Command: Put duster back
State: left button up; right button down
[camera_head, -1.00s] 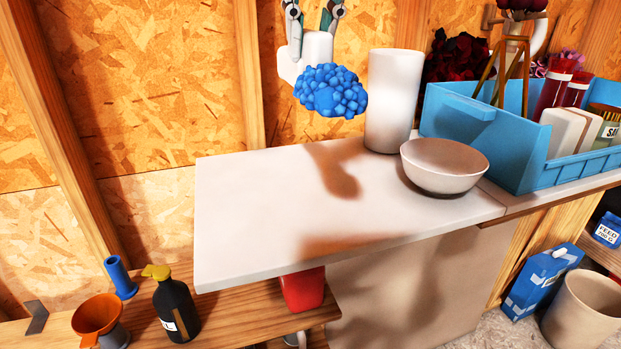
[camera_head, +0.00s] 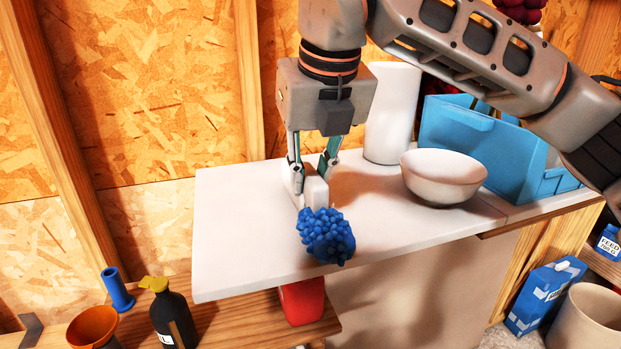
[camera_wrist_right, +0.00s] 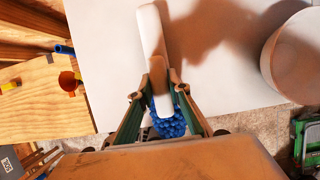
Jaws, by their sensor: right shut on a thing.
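The duster (camera_head: 327,236) has a blue knobbly head and a white handle. My right gripper (camera_head: 312,170) is shut on its white handle, in the head view above the left part of the white tabletop (camera_head: 240,225). The blue head points toward the tabletop's front edge. In the right wrist view the white handle (camera_wrist_right: 153,45) stands between the fingers, with the blue head close below the fingertips. I cannot tell whether the duster touches the tabletop. My left gripper is not in view.
A lower wooden shelf (camera_head: 240,318) holds a dark bottle (camera_head: 173,315), an orange funnel (camera_head: 93,328) and a red container (camera_head: 302,300). The tabletop's left part is clear.

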jog(key=shift+f, duration=0.4)
jog(key=shift+f, duration=0.1)
jog(key=c, duration=1.9)
grip_release()
jog(key=b+v, duration=0.1)
jog(key=v, duration=1.1)
jog(key=shift+d, duration=0.1)
jog(key=shift+s, duration=0.1)
